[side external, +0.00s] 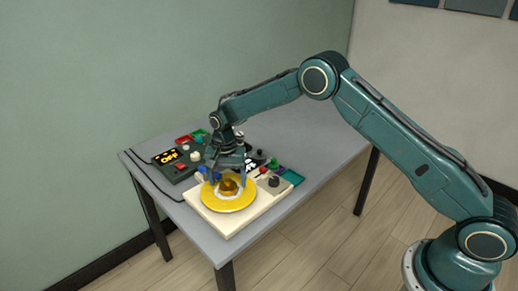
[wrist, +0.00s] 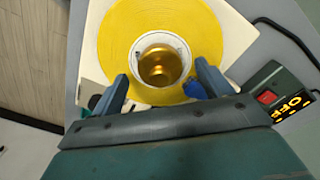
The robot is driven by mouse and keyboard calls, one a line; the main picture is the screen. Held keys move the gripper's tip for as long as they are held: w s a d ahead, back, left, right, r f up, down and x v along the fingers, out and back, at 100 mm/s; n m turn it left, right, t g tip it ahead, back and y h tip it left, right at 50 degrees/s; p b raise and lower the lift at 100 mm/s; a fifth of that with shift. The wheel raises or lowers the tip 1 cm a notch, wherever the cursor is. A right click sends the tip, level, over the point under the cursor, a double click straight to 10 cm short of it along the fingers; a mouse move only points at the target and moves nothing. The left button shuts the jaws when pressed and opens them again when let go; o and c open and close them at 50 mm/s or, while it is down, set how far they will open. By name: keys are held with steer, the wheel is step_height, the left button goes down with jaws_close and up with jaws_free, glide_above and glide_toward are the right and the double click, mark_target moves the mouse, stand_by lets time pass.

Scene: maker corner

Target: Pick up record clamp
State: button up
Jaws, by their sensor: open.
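The record clamp looks like a round, shiny gold piece (wrist: 160,65) at the centre of a yellow record (wrist: 118,35) with a white label. In the side view the gold clamp (side external: 228,187) sits on the yellow record (side external: 238,203), on a cream turntable (side external: 224,222). My gripper (wrist: 162,82) is open, with one blue finger on each side of the clamp's near part and a gap to it in the wrist view. In the side view my gripper (side external: 228,178) is just above the record, around the clamp. Whether a finger touches anything is unclear.
A dark box with a lit "OFF" display (side external: 168,156) and a red button stands behind the turntable. A dark knob (side external: 274,181) is on the turntable's right. The grey table's far right (side external: 300,125) is clear.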

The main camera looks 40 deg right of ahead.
mark_target(228, 180)
steer(key=shift+f, duration=0.6)
steer(key=c, duration=1.2)
steer(key=shift+r, duration=0.1)
step_height(228, 180, up, 20)
steer(key=shift+d, duration=0.1)
stand_by(0.5)
